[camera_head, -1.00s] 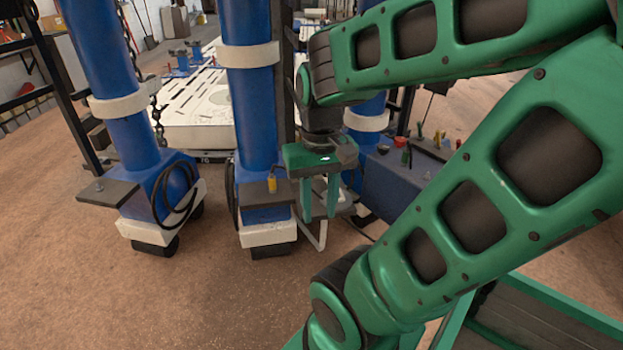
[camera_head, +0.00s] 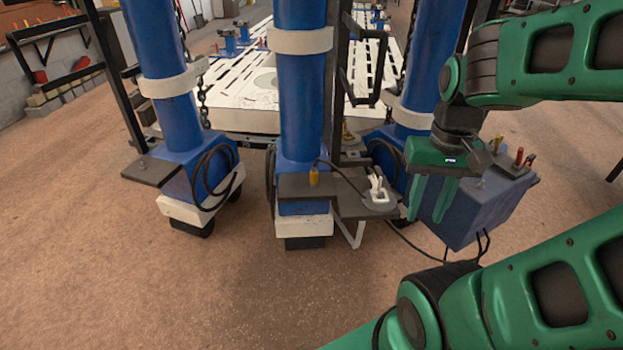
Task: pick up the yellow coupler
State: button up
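The yellow coupler (camera_head: 314,177) is small and sits upright at the dark shelf plate on the middle blue column, with a black cable running from near its top. My green gripper (camera_head: 432,200) hangs to the right of it, fingers pointing down, clearly apart from it. The blue toolbox stands behind the fingers.
The middle blue column (camera_head: 301,90) stands on a white-footed base. A grey shelf (camera_head: 350,207) beside the coupler carries a white plug-like item (camera_head: 377,193). A blue toolbox (camera_head: 490,205) with tools is at right. Another blue column (camera_head: 160,80) stands left. The brown floor in front is clear.

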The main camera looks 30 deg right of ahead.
aim_at(314, 173)
jog(key=z, duration=0.1)
jog(key=i, duration=1)
jog(key=u, duration=0.1)
